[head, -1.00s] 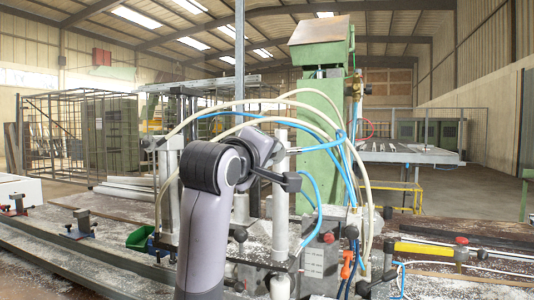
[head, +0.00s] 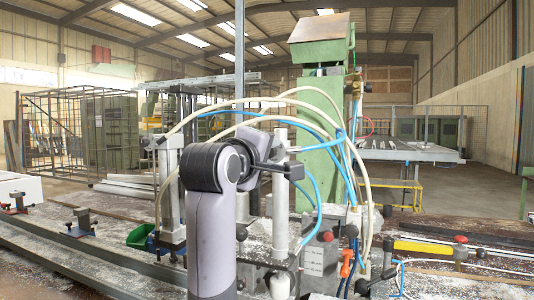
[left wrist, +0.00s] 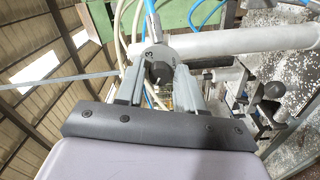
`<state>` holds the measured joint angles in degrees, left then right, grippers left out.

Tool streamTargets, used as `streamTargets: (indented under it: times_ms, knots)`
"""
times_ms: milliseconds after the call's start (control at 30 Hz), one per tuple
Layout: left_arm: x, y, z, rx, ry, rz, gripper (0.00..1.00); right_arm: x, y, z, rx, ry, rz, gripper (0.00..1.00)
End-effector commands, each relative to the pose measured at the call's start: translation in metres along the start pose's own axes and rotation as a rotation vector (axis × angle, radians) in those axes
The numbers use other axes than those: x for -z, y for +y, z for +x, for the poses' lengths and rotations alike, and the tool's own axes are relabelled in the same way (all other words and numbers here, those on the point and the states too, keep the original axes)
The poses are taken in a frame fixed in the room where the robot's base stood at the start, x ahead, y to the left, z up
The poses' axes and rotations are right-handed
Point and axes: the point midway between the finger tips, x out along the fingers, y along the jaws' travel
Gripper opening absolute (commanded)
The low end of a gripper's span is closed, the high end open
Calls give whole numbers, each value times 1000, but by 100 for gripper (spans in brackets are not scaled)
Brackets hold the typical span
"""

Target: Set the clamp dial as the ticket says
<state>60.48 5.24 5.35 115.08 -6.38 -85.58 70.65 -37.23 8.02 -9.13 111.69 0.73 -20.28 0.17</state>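A round grey dial (left wrist: 158,52) shows in the left wrist view with a dark figure like a 3 on its rim. A dark centre part of it lies between the fingertips of my left gripper (left wrist: 158,78). The two fingers stand apart on either side; whether they touch the dial is unclear. In the head view my left gripper (head: 278,160) is beside the upright grey post of the clamp fixture (head: 281,215), and the dial cannot be made out there. A pale ticket-like plate (head: 314,262) is low on the fixture; its print is too small to read. My right gripper is out of view.
Blue and cream hoses (head: 330,125) arch around the fixture close to my left gripper. A green machine column (head: 320,100) stands behind. A yellow bar (head: 425,247) lies at right.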

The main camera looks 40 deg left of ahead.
Motion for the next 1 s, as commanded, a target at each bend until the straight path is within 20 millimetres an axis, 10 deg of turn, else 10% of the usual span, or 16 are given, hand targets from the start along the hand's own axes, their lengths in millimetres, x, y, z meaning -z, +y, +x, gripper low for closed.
streamTargets:
  times_ms: [367,1000]
  knots:
    - [0,0,-2,-2,0,2,52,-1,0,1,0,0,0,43]
    - [0,0,-72,-2,0,1,52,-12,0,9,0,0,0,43]
